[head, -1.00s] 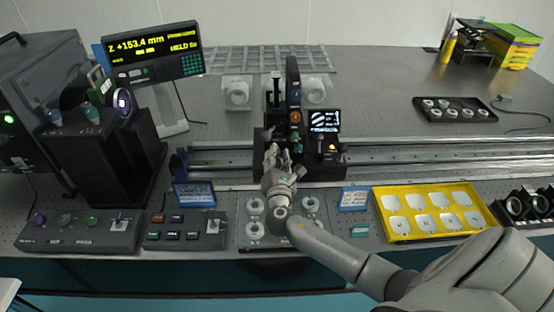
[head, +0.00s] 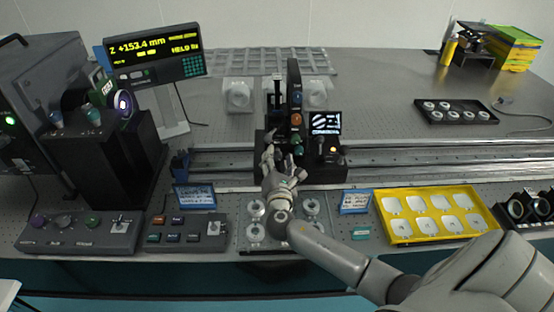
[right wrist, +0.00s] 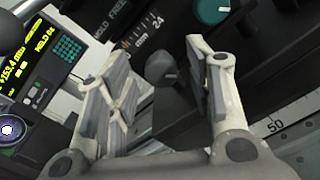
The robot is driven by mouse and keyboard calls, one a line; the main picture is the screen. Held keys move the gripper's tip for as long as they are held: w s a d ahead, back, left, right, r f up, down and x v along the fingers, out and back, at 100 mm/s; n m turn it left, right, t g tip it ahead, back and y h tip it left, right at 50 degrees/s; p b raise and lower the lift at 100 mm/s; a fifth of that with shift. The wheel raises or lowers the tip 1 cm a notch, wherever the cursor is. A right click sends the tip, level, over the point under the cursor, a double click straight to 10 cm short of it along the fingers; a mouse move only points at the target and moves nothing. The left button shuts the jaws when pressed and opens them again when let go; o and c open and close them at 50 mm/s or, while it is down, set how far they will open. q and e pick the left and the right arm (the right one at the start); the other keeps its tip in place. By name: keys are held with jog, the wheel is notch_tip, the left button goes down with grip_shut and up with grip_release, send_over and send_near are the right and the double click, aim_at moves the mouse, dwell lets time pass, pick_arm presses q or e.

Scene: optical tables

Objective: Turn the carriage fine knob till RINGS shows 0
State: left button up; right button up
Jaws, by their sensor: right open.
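The black carriage (head: 293,85) stands on the rails at the middle of the table, with an orange knob and a teal knob (head: 298,149) on its front. A small screen (head: 325,123) on it shows a black-and-white fringe pattern; the text under it is too small to read. My right gripper (head: 270,155) is in front of the carriage's left side. In the right wrist view my right gripper (right wrist: 160,65) is open, with a dark knob (right wrist: 163,70) showing between its fingers, apparently not gripped. A teal knob (right wrist: 212,10) is above. My left gripper is not in view.
A display (head: 155,52) at the back left reads Z +153.4 mm. Two control boxes (head: 185,231), a yellow tray (head: 400,239) and a blue-framed card (head: 355,201) line the front edge. A black tray (head: 455,111) lies at the right. The rails (head: 430,152) right of the carriage are clear.

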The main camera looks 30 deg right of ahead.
jog(key=v, duration=1.1)
jog(key=shift+s+a, duration=0.15)
jog(key=shift+s, duration=0.1)
